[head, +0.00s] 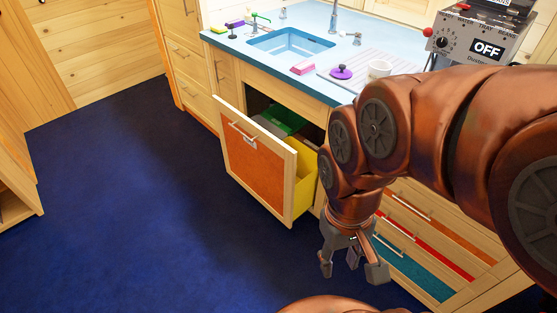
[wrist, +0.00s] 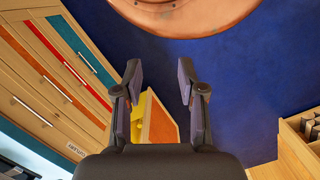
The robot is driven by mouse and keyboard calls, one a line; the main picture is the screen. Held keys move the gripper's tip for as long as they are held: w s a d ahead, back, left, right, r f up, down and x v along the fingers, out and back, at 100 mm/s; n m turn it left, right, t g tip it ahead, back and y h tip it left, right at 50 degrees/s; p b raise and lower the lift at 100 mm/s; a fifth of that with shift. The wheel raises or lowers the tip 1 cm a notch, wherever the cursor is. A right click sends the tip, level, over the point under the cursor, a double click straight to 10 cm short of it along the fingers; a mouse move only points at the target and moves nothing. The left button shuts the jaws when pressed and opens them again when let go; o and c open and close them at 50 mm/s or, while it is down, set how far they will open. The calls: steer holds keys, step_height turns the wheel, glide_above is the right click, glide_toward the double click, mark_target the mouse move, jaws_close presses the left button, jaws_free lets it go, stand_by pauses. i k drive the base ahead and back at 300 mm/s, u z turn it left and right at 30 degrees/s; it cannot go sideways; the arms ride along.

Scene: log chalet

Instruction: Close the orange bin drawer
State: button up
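The orange bin drawer (head: 258,167) stands pulled out below the sink counter. Its front is an orange panel in a light wood frame with a metal bar handle (head: 243,132) near the top. Behind the front, a yellow bin (head: 304,178) and a green bin (head: 282,119) show inside. My gripper (head: 352,272) hangs to the right of the drawer front, pointing down, with its fingers apart and nothing between them. In the wrist view my open gripper (wrist: 158,85) shows the orange drawer front (wrist: 162,126) and part of the yellow bin beyond the fingers.
A blue counter (head: 240,42) with a sink (head: 290,42) runs above. It carries a pink sponge (head: 303,68), a purple lid (head: 341,72) and a white cup (head: 379,69). Colored drawers (head: 430,232) are right of my gripper. Blue floor (head: 130,220) is clear to the left.

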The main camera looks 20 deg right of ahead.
mark_target(263, 152)
steer(key=k, duration=0.55)
steer(key=u, duration=0.9)
steer(key=i, duration=1.1)
steer(key=u, duration=0.05)
